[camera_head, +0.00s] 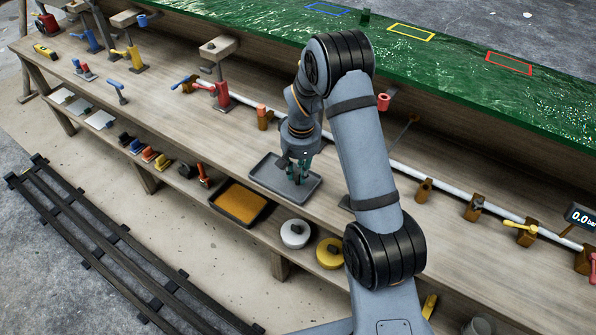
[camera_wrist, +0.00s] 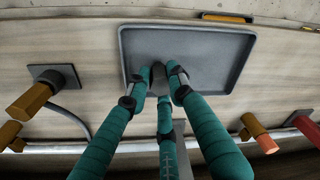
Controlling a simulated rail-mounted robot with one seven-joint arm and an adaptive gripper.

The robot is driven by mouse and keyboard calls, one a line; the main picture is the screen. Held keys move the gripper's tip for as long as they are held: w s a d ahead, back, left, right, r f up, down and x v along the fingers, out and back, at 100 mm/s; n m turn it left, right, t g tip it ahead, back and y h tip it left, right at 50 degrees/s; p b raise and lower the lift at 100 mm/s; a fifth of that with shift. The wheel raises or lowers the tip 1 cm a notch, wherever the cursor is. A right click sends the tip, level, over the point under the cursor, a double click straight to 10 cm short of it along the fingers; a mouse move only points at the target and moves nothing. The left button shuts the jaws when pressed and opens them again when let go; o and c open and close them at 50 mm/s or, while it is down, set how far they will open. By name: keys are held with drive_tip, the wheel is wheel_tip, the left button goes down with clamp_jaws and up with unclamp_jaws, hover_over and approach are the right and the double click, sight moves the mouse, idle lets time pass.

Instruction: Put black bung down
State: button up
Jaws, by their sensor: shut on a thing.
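My gripper (camera_head: 299,174) has teal fingers and points down over a shallow grey tray (camera_head: 264,186) on the bench. In the wrist view my gripper (camera_wrist: 160,86) is shut on a small dark piece, the black bung (camera_wrist: 158,72), between its fingertips. The bung is mostly hidden by the fingers, and I cannot tell whether it touches the tray floor. The grey tray fills the upper middle of the wrist view (camera_wrist: 225,60) and holds nothing else that I can see.
A white pipe (camera_head: 407,157) with brown fittings runs behind the tray. An orange-filled tray (camera_head: 240,202), a white disc (camera_head: 295,233) and a yellow disc (camera_head: 330,252) are on the lower shelf. A red-based clamp (camera_head: 222,96) stands to the left. Bare bench lies left of the tray.

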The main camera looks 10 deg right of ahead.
drive_tip(key=shift+f, duration=0.2)
drive_tip(key=o, duration=0.9)
drive_tip(key=shift+o, duration=0.2)
drive_tip(key=shift+r, duration=0.15)
wheel_tip(320, 180, up, 12)
drive_tip(key=s, duration=0.1)
drive_tip(key=shift+s+p, duration=0.2)
drive_tip(key=shift+p, duration=0.1)
